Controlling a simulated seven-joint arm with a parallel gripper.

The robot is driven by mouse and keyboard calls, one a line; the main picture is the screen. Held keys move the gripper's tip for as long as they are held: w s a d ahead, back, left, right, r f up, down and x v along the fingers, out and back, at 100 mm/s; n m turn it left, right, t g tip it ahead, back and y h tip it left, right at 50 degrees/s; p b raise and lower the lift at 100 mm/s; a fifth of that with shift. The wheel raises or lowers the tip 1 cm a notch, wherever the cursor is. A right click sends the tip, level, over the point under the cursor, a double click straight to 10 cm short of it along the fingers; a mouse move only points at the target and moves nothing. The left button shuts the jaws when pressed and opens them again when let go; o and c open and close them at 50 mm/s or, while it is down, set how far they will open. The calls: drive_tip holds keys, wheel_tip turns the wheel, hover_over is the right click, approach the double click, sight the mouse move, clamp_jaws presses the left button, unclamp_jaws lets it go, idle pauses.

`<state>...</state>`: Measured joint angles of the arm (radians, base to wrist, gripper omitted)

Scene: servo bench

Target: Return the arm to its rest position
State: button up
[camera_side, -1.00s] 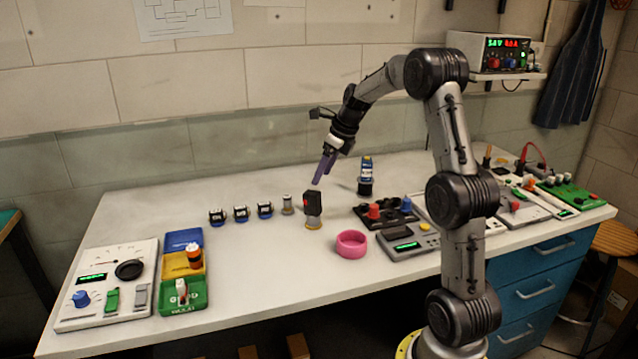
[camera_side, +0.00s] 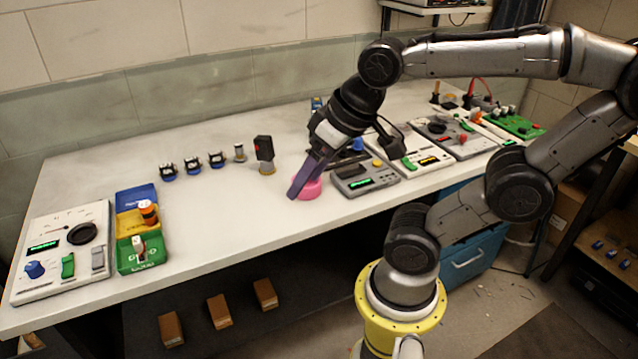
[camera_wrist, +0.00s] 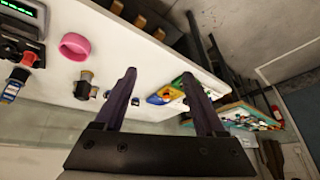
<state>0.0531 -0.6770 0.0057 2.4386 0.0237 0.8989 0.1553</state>
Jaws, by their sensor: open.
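My gripper (camera_side: 297,193) points down and to the left over the front part of the bench in the side view. Its two purple fingers stand apart with nothing between them, as the wrist view (camera_wrist: 158,78) shows. In the side view the fingers partly cover a pink ring (camera_side: 315,189). In the wrist view the ring (camera_wrist: 82,40) lies well left of the fingers, apart from them. My arm is bent, with its upper links reaching to the right edge of the side view.
A coloured tray (camera_side: 136,223) and a control panel (camera_side: 62,250) sit at left. More panels (camera_side: 365,178) crowd the right. The front-middle bench surface is clear.

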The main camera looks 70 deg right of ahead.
drive_tip(key=s+n, duration=0.1)
drive_tip(key=s+f+n, duration=0.1)
drive_tip(key=shift+a+n, duration=0.3)
idle(1.1)
